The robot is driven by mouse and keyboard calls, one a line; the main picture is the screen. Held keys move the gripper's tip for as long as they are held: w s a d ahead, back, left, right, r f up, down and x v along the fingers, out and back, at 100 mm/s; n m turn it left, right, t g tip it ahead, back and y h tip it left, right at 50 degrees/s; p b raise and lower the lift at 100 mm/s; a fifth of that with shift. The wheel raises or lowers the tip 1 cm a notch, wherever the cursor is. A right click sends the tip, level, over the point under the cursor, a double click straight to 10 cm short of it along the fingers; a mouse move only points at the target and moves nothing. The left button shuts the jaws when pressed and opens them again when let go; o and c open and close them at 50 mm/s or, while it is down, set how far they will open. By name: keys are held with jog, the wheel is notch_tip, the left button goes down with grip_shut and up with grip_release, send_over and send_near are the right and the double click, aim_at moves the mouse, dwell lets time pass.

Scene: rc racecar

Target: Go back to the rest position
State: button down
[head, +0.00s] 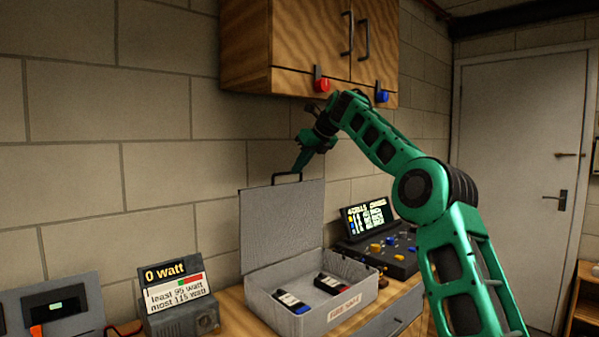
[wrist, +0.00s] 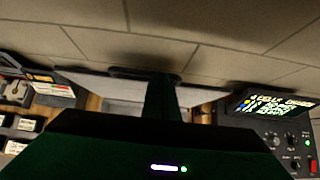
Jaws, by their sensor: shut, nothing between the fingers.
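My gripper (head: 301,160) is shut and empty. In the head view it points down just above the black handle (head: 287,178) on the raised lid of the grey case (head: 281,222); I cannot tell whether it touches the handle. The case stands open on the wooden bench, with two dark cells (head: 291,303) with white labels lying inside. In the wrist view my gripper's fingers (wrist: 163,88) reach toward the dark handle (wrist: 130,73), with the grey lid (wrist: 100,80) behind them.
A wooden cabinet (head: 300,45) with a red knob (head: 322,85) and a blue knob (head: 382,96) hangs close above my arm. A watt meter (head: 178,300) stands left of the case, a control panel (head: 380,247) right of it. A door (head: 515,160) is at the right.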

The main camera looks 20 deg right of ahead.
jog(key=shift+a, duration=0.35)
jog(key=s+d+f+n+g+h, duration=0.2)
jog(key=s+d+f+n, duration=0.35)
jog(key=s, duration=0.65)
jog(key=s+d+f+n+g+h, duration=0.15)
jog(key=s+d+f+n, duration=0.35)
jog(key=s, duration=0.7)
jog(key=s+d+f+n+g+h, duration=0.2)
jog(key=s+d+f+n, duration=0.35)
jog(key=s, duration=0.65)
jog(key=s+f+n, duration=0.3)
jog(key=s+f, duration=0.3)
jog(key=s, duration=0.3)
jog(key=s+a+f+n+g+y, duration=0.1)
jog(key=s+f+n, duration=0.1)
jog(key=s+f, duration=0.4)
jog(key=s+a+f+n+g+y, duration=0.1)
jog(key=s+f+n, duration=0.2)
jog(key=s, duration=1.1)
notch_tip(320, 180, down, 3)
jog(key=shift+f+n, duration=0.2)
jog(key=shift+n, duration=0.1)
jog(key=shift+g, duration=0.25)
